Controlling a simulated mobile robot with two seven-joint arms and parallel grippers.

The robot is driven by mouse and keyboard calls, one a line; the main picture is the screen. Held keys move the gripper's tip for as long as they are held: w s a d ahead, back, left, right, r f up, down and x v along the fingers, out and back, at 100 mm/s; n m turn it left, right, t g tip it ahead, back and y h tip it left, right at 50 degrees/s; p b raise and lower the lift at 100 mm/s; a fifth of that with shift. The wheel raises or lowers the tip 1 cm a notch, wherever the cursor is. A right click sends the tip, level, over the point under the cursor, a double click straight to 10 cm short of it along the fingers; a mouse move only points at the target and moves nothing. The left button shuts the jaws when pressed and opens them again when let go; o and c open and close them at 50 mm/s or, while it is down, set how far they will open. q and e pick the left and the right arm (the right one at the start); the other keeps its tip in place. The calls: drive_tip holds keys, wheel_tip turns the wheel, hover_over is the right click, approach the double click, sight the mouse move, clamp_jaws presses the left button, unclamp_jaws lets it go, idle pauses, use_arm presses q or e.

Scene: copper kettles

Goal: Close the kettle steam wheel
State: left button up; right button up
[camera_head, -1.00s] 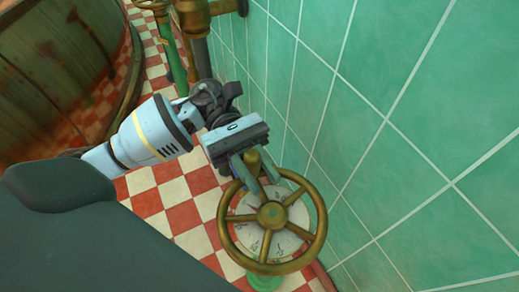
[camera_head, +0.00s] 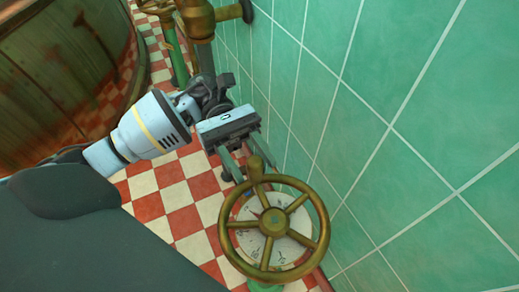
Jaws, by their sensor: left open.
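The steam wheel is a brass handwheel (camera_head: 323,218) with several spokes, at the lower middle of the head view. A brass knob (camera_head: 255,166) stands up from the far side of its rim. A white dial (camera_head: 286,246) with dark markings lies beneath the spokes. My left gripper (camera_head: 254,172) is open at the far side of the wheel, its two fingers spread on either side of the knob. I cannot tell whether a finger touches the knob or rim. My right gripper is not in view.
A green tiled wall (camera_head: 420,130) rises close along the right of the wheel. A large copper kettle (camera_head: 60,70) stands at the upper left. Brass and green pipes (camera_head: 178,55) stand at the top, beyond my gripper. The red and white checkered floor (camera_head: 165,200) shows between.

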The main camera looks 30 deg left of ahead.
use_arm(q)
drive_tip(key=shift+v, duration=1.75)
